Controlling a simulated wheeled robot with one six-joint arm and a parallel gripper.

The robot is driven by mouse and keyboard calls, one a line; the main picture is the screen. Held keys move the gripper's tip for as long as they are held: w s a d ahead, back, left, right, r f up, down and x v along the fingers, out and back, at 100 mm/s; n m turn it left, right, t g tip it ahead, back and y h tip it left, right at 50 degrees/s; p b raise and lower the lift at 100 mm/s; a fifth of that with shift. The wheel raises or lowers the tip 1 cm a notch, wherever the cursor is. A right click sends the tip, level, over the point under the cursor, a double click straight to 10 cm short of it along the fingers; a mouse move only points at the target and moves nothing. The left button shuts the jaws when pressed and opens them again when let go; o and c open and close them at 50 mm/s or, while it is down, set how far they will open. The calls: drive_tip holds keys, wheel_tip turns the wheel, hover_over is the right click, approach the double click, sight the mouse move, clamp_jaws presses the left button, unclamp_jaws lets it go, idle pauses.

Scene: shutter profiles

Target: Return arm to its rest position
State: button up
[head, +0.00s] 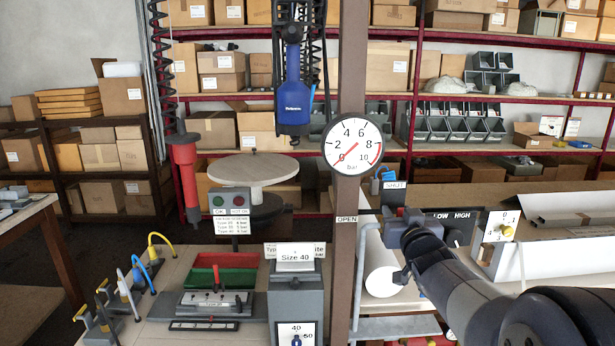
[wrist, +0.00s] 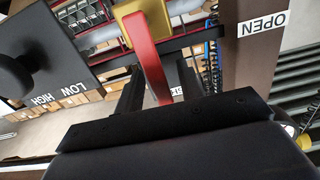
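My arm (head: 470,290) reaches in from the lower right in the head view, towards the valve area between the OPEN label (head: 347,219) and the SHUT label (head: 395,186). In the wrist view my gripper (wrist: 158,72) has its two dark fingers apart. A red lever (wrist: 150,55) with a gold-coloured body (wrist: 128,10) above it shows between the fingers. Gaps seem to show beside the lever; contact cannot be made out. The lever is not clear in the head view, where my arm's end covers that spot.
A brown post (head: 347,90) carries a round gauge (head: 357,146), its red needle near 0. A blue tool (head: 293,90) hangs left of the post. A grey Size 40 block (head: 283,300) stands below.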

drive_tip(key=shift+w, duration=0.5)
drive_tip(key=s+b, duration=0.2)
drive_tip(key=s, duration=0.9)
drive_tip(key=w+p, duration=0.2)
drive_tip(key=w, duration=0.9)
drive_tip(key=shift+w, duration=0.1)
drive_tip(key=shift+a+f+n+b, duration=0.25)
drive_tip(key=shift+n+b, duration=0.15)
drive_tip(key=shift+b, duration=0.2)
drive_tip(key=shift+s+a+r+n+b, duration=0.15)
drive_tip(key=shift+s+a+n+b, duration=0.15)
drive_tip(key=shift+n, duration=0.2)
drive_tip(key=shift+w, duration=0.2)
